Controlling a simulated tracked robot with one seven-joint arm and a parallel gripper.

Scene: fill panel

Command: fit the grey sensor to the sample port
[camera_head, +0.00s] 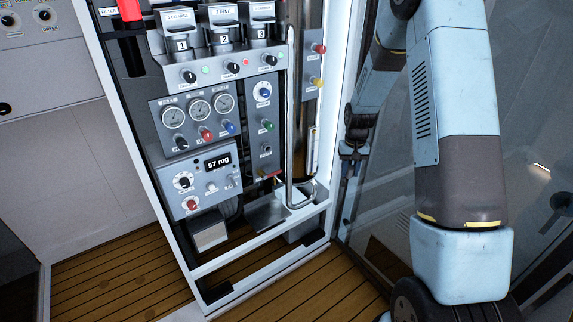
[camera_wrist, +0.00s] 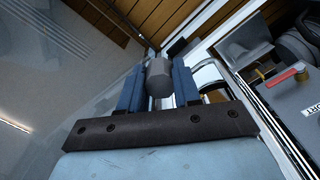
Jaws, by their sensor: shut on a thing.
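The grey sensor (camera_wrist: 158,78), a grey cylinder, is held between the two blue fingers of my gripper (camera_wrist: 158,88) in the wrist view. In the head view my gripper (camera_head: 351,158) hangs to the right of the panel frame; the sensor cannot be made out there. A red-handled valve (camera_wrist: 287,77) with a small brass piece sits at the right of the wrist view, beside a label cut off by the picture edge. This may be the sample port. The gripper is apart from it. A small red and yellow part also shows low on the panel in the head view (camera_head: 268,173).
A curved metal rail (camera_head: 290,170) and the white frame post (camera_head: 338,110) stand between my gripper and the panel. A metal tray (camera_head: 266,212) is low in the frame. The panel carries gauges (camera_head: 198,109), knobs and a "57 mg" display (camera_head: 217,162). Glass lies to the right.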

